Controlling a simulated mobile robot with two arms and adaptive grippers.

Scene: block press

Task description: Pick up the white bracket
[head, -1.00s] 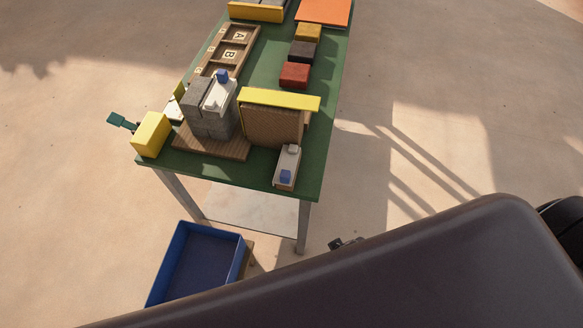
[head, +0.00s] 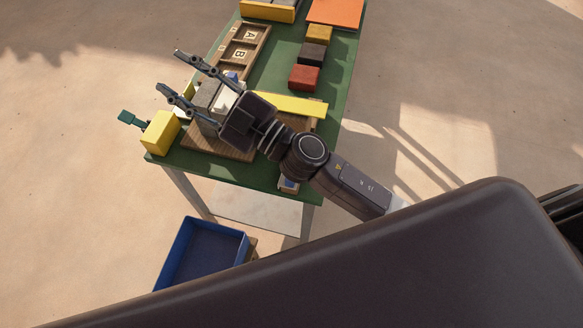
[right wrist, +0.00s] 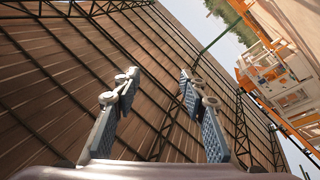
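A white bracket-like piece (head: 224,101) with a blue part lies on top of a stack of grey blocks (head: 206,98) on the green table. My right arm partly covers it. A second small piece, white with blue (head: 289,185), is at the near table edge, mostly hidden by my arm. I cannot tell which of the two is the bracket. My right gripper (head: 169,71) is open and empty, above the table's left side, its fingers pointing to the upper left past the stack. In the right wrist view the open fingers (right wrist: 157,92) have nothing between them. My left gripper is out of view.
A yellow block (head: 160,132) and a teal handle-like thing (head: 131,119) are at the left corner. A yellow-topped wall (head: 287,105) stands right of the stack. Red (head: 304,77), dark and yellow blocks line up behind. A blue bin (head: 200,254) is below the near edge.

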